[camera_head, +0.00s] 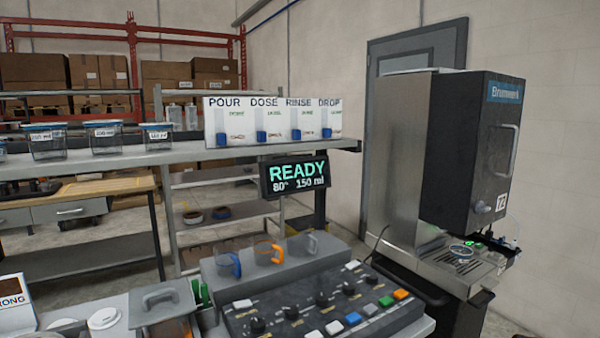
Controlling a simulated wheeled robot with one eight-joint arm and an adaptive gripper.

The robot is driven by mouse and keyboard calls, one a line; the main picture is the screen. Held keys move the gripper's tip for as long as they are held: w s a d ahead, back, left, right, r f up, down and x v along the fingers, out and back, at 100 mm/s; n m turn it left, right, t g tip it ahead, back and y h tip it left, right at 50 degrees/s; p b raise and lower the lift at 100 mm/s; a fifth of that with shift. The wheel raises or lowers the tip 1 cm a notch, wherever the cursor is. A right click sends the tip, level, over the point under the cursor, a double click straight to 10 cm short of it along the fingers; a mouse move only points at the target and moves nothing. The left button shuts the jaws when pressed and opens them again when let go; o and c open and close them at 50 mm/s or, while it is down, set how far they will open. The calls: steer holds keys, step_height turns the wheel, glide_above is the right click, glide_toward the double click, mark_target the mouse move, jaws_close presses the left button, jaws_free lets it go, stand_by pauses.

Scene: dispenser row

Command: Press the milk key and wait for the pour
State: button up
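A dark key panel (290,325) lies at the bottom centre, with black knobs and a front row of coloured keys. The row holds a white key (333,327), a blue key (353,318), a grey key (370,309), a green key (386,301) and an orange key (401,294). I cannot read which one is the milk key. A black display (294,176) above reads READY, 80° and 150 ml. The tall dispenser machine (460,150) stands at the right, with a round item on its steel tray (472,268). My gripper is not in view.
A grey raised block (225,284) behind the keys carries cups with orange, blue and grey handles. A lidded metal container (162,305) stands at the lower left. A shelf (110,154) at the back holds lidded tubs and a POUR, DOSE, RINSE, DROP board (272,121).

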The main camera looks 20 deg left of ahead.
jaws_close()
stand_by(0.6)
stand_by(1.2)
